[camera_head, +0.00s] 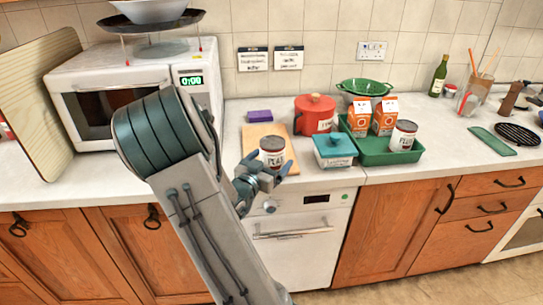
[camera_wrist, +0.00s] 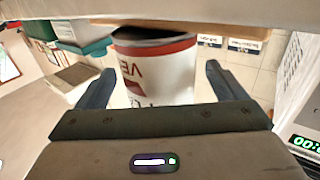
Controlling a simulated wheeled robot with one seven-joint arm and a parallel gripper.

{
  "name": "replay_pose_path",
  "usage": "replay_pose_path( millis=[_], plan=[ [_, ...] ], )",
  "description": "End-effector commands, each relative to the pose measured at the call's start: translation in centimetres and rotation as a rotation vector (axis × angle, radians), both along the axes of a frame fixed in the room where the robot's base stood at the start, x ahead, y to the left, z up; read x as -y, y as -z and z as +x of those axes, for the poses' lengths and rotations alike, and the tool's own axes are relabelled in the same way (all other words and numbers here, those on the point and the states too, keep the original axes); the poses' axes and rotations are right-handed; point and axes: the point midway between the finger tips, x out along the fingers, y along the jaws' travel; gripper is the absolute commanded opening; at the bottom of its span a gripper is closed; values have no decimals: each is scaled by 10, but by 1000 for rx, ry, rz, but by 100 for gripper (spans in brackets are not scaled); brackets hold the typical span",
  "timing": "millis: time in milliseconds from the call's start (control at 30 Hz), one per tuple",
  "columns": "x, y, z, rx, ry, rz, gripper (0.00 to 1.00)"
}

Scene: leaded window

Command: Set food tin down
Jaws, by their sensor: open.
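A food tin (camera_head: 272,152), white with a red band and dark top, appears upright on or just over the wooden board (camera_head: 253,137); its base is partly hidden by my gripper (camera_head: 267,170). In the wrist view the tin (camera_wrist: 157,72) stands between my two fingers, which are spread with a visible gap on each side. My gripper is open around the tin. A second similar tin (camera_head: 403,136) stands at the right end of the green tray (camera_head: 376,158).
A teal-lidded dish (camera_head: 334,150) stands right of the board, a red pot (camera_head: 315,114) behind it. Two orange cartons (camera_head: 373,117) stand in the tray. A purple sponge (camera_head: 260,116) lies behind the board. The microwave (camera_head: 130,90) is at left.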

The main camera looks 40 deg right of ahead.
Motion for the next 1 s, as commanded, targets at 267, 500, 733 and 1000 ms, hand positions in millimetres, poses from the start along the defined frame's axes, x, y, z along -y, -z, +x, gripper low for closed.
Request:
replay_pose_path(
  millis=[267,500,733,1000],
  plan=[
    [15,1,7,1,-1,1,91],
    [14,1,7,1,-1,1,58],
    [14,0,7,1,-1,-1,22],
    [14,-5,7,2,-1,0,22]
  ],
)
